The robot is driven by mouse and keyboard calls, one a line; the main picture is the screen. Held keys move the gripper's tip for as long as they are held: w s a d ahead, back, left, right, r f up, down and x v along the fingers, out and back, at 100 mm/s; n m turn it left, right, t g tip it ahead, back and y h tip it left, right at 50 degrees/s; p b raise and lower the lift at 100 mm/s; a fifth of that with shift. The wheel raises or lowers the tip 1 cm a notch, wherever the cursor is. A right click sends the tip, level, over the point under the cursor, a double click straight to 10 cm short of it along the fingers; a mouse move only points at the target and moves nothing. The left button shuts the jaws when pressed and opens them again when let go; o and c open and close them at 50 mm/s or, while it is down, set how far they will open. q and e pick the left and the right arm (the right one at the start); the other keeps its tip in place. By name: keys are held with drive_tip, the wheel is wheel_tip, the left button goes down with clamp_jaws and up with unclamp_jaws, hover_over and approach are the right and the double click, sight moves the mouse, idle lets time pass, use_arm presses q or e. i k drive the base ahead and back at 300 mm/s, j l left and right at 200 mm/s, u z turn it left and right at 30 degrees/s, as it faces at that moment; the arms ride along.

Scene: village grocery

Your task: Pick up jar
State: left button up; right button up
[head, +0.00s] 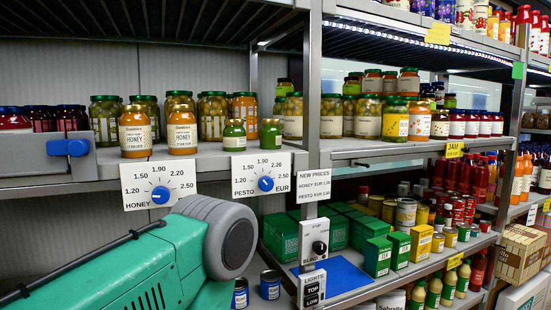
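Two orange honey jars stand at the front of the upper left shelf: a left honey jar (135,132) and a right honey jar (182,132). Two small green pesto jars, one left (234,135) and one right (271,135), stand to their right. Taller jars with green lids (105,120) stand in a row behind. All look upright. Which jar the task means cannot be told. A green and grey link of my arm fills the lower left, in front of and below this shelf.
Price dials for honey (159,187) and pesto (263,175) hang on the shelf edge. A metal post (312,100) divides the left bay from the right shelves of jars, tins and bottles. A blue mat (335,276) lies bare on the lower shelf.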

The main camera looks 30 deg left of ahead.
sight(234, 134)
drive_tip(key=i+l+u, duration=0.1)
drive_tip(key=u, duration=0.3)
drive_tip(key=l+u, duration=0.2)
drive_tip(key=u, duration=0.15)
drive_tip(key=i, duration=0.05)
